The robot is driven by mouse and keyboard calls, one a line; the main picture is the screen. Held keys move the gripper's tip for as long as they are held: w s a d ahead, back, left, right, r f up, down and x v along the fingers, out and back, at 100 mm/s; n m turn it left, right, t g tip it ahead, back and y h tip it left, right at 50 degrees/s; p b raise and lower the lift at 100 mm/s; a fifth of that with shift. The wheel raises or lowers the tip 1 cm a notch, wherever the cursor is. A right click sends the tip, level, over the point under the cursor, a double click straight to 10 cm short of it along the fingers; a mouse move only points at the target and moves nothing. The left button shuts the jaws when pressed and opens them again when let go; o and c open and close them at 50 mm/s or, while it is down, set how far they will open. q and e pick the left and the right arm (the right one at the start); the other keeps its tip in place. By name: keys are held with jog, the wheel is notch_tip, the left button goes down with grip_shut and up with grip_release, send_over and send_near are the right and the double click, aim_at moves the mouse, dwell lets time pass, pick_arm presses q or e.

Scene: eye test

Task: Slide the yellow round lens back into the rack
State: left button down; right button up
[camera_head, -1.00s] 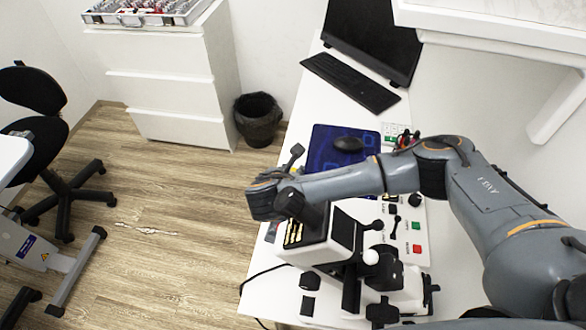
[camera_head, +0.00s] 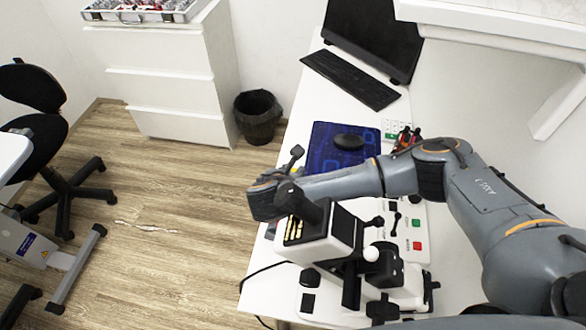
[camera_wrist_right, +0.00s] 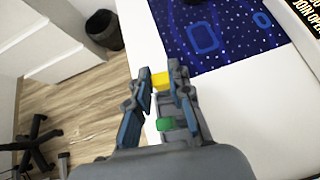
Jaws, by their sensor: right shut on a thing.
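My right gripper (camera_wrist_right: 160,76) is shut on a small yellow piece (camera_wrist_right: 162,80), seen at its fingertips in the right wrist view. The fingers hide its edges, so its round shape does not show. A small green piece (camera_wrist_right: 165,124) lies between the finger bases in that view. In the head view my right gripper (camera_head: 270,196) hangs over the near left edge of the desk, beside a black-topped white unit (camera_head: 343,232) with pale yellow stripes. I cannot tell whether this unit is the rack. My left gripper is out of view.
A blue mat (camera_head: 325,152) with a black mouse (camera_head: 349,142) lies on the white desk (camera_head: 308,92). A keyboard (camera_head: 350,80) and monitor stand farther back. A white panel with coloured buttons (camera_head: 416,246) is right of the unit. A dark bin (camera_head: 257,118) stands on the floor.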

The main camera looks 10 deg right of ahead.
jog(key=shift+p, duration=0.45)
dwell(0.5)
jog(key=shift+f, duration=1.35)
dwell(1.9)
jog(key=o, duration=0.9)
jog(key=shift+o, duration=0.2)
